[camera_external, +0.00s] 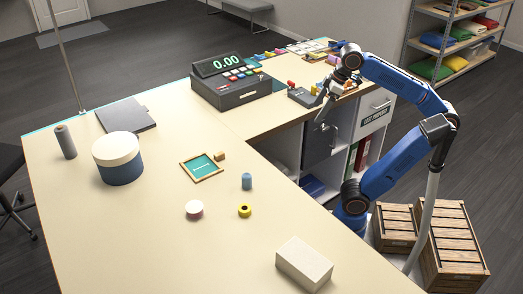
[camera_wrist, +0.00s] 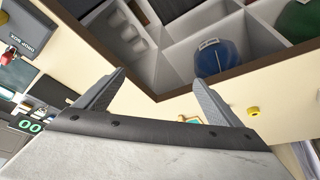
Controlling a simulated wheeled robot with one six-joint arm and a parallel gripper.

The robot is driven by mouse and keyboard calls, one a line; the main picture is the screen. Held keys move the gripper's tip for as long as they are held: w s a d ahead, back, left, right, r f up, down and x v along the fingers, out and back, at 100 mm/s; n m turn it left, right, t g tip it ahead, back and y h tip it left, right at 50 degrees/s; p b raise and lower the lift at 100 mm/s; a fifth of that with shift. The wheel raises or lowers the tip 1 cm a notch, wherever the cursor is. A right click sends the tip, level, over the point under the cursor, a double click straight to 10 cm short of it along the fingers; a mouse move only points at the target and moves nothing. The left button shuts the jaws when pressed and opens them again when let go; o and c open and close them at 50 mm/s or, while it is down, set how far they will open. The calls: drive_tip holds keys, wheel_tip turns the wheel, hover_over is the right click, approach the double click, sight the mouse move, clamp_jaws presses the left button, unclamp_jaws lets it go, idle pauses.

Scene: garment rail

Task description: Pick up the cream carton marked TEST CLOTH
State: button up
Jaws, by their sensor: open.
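A cream, box-shaped carton (camera_external: 304,263) lies on the near part of the light counter (camera_external: 120,225) in the external view. I cannot make out any marking on its visible faces. I cannot identify it in the wrist view. My gripper (camera_external: 323,110) is far from it, over the inner counter edge near the cash register. In the wrist view my gripper (camera_wrist: 158,76) is open, its two fingers wide apart with nothing between them.
Bare counter surrounds the carton.

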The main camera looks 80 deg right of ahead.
drive_tip(key=w+a+r+n+g+y, duration=0.1)
drive_tip(key=w+a+r+n, duration=0.5)
drive_tip(key=w+a, duration=0.45)
drive_tip(key=w+a+n+g, duration=0.1)
drive_tip(key=w+a+n, duration=0.25)
drive_tip(key=a, duration=0.55)
drive_tip(key=w+a+n+g, duration=0.1)
drive_tip(key=w+a+n, duration=0.1)
drive_tip(key=a+n, duration=0.45)
drive_tip(key=n+g+h, duration=0.1)
drive_tip(key=n+g, duration=0.1)
drive_tip(key=n, duration=1)
hover_over(305, 258)
wheel_tip(305, 258, down, 7)
drive_tip(key=shift+w+r, duration=0.1)
drive_tip(key=shift+a+f, duration=0.1)
drive_tip(key=shift+f, duration=6.15)
drive_tip(key=c, duration=1.3)
